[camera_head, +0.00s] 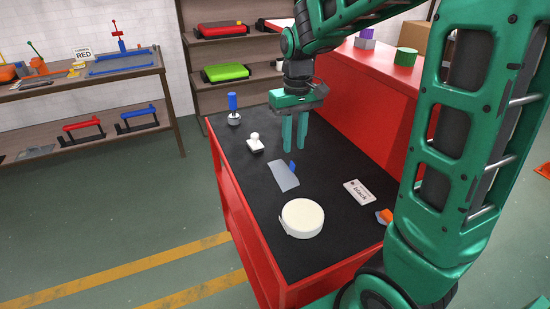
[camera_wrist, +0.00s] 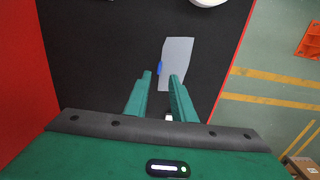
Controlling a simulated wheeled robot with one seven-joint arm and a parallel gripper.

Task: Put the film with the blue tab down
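The film (camera_head: 284,178) is a thin grey, see-through sheet that lies on the black cart top. Its blue tab (camera_head: 292,167) stands up at one edge. In the wrist view the film (camera_wrist: 178,62) lies ahead of the fingertips, with the blue tab (camera_wrist: 159,69) on its left edge. My gripper (camera_head: 295,146) points down above the cart top, just behind the tab. Its two fingers are apart with nothing held between them. In the wrist view my gripper (camera_wrist: 161,77) also shows a gap between its fingertips.
A raised red panel (camera_head: 362,108) borders the right side. Black surface around the film is bare.

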